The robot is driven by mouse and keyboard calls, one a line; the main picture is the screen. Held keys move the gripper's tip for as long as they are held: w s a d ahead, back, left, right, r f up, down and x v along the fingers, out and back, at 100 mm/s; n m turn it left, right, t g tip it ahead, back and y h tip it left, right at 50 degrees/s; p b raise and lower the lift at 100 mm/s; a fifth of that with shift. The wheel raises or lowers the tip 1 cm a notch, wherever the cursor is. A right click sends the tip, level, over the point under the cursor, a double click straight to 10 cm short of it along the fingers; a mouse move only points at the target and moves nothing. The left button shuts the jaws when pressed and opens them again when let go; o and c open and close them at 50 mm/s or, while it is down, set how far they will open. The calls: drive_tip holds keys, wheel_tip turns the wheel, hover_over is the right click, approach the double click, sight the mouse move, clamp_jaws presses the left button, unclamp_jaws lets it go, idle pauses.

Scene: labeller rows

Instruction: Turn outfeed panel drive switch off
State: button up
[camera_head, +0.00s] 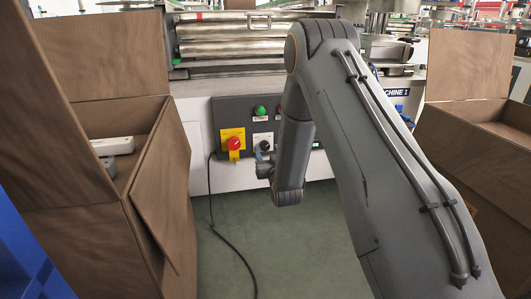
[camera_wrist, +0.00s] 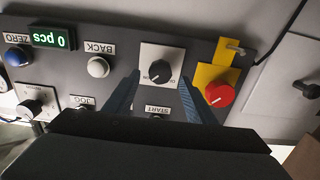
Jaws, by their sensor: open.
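The dark control panel (camera_head: 247,122) is on the machine front ahead. A black rotary switch (camera_wrist: 160,71) sits on a pale plate in the wrist view, and also shows in the head view (camera_head: 265,145). Its lettering is too small to read surely, and its setting is unclear. A red knob (camera_wrist: 220,94) on a yellow plate (camera_wrist: 208,74) is beside it, also in the head view (camera_head: 234,143). My gripper (camera_wrist: 159,76) is open and empty. Its two fingers stand apart, one on each side of the black switch in the picture; contact is not visible.
Near the switch are a white BACK button (camera_wrist: 98,67), a blue ZERO button (camera_wrist: 17,56), a "0 pcs" display (camera_wrist: 48,37) and another knob (camera_wrist: 30,108). Brown cartons stand left (camera_head: 90,220) and right (camera_head: 480,150). A black cable (camera_head: 225,240) hangs to the green floor.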

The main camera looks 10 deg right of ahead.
sight(265, 146)
drive_tip(key=shift+w+b, duration=0.6)
drive_tip(key=shift+w, duration=0.95)
drive_tip(key=c, duration=1)
drive_tip(key=shift+c, duration=0.2)
